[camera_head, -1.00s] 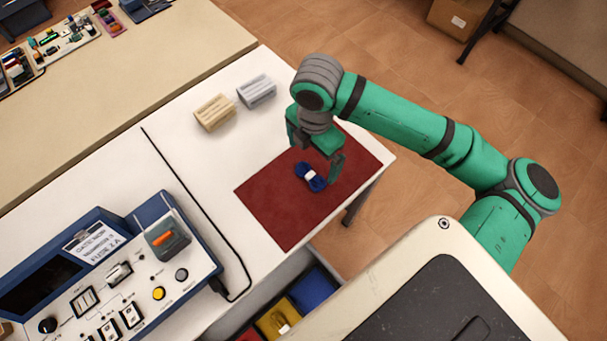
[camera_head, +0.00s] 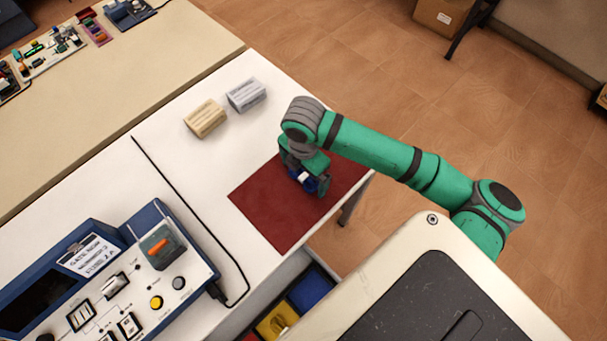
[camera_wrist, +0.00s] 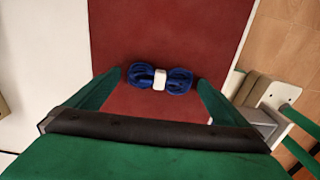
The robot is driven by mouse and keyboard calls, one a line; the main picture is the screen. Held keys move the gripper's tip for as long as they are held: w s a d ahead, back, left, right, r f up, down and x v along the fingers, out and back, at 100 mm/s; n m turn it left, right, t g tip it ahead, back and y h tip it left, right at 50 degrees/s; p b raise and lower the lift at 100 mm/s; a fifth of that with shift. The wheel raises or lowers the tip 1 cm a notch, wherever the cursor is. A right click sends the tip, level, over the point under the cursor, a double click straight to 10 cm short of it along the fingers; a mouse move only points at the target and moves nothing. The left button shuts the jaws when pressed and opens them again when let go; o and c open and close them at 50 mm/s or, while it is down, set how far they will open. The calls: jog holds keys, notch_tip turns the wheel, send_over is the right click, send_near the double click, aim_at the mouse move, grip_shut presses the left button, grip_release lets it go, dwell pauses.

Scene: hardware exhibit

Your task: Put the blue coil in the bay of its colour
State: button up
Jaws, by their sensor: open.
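The blue coil (camera_head: 305,179), tied with a white band, lies on the dark red mat (camera_head: 262,205). It also shows in the wrist view (camera_wrist: 178,80), ahead of and between the fingers. My gripper (camera_head: 308,186) is open and low over the mat, around or just above the coil; I cannot tell whether a finger touches it. In the head view it partly hides the coil. The blue bay (camera_head: 310,291) is in the drawer below the table's front edge and looks empty.
A yellow bay (camera_head: 268,327) with a yellow item in it sits beside the blue one. Beige (camera_head: 206,118) and grey (camera_head: 246,95) ribbed blocks stand behind the mat. A control panel (camera_head: 130,285) with a black cable fills the left.

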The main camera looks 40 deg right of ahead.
jog(key=c, duration=1.1)
jog(key=shift+r, duration=0.1)
